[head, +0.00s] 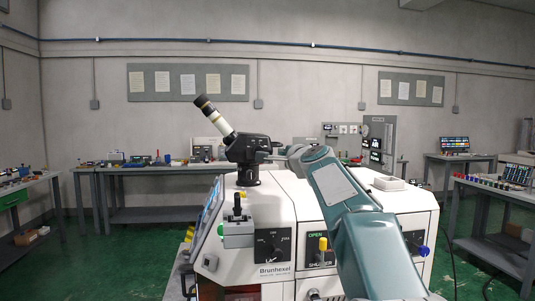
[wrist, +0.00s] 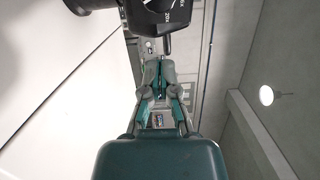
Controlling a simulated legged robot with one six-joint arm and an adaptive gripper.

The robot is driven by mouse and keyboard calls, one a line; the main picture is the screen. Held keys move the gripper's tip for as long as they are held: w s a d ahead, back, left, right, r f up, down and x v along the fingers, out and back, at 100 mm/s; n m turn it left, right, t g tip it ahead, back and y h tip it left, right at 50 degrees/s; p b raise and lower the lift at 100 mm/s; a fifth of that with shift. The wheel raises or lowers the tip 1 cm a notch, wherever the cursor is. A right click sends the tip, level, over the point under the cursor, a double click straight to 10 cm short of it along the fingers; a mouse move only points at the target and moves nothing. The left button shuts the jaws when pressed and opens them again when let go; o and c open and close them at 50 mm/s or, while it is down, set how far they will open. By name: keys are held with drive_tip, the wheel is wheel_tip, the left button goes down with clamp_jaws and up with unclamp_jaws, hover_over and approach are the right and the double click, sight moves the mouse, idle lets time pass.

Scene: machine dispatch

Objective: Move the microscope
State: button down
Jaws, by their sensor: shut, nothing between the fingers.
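The microscope (head: 243,150) stands upright on top of the white machine (head: 270,205), with a black body and base. Its white-and-black eyepiece tube tilts up to the left. In the wrist view a black part of it with a marked dial (wrist: 160,12) shows at the top edge; the rest is cut off. My gripper (wrist: 158,62) is shut with nothing in it, its fingertips just below that part in the picture. In the head view my gripper (head: 268,157) is small, at the microscope's right side. I cannot tell whether it touches it.
A grey joystick box (head: 238,233) sits on the machine's front left. A white box (head: 389,183) lies on the machine's top right, beyond my arm. Workbenches with small items (head: 150,166) line the back wall, and another bench (head: 495,190) stands at right. Green floor is open at left.

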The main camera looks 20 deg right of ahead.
drive_tip(key=shift+w+a, duration=0.35)
drive_tip(key=shift+a, duration=0.5)
drive_tip(key=shift+w+a, duration=0.35)
drive_tip(key=shift+a, duration=0.5)
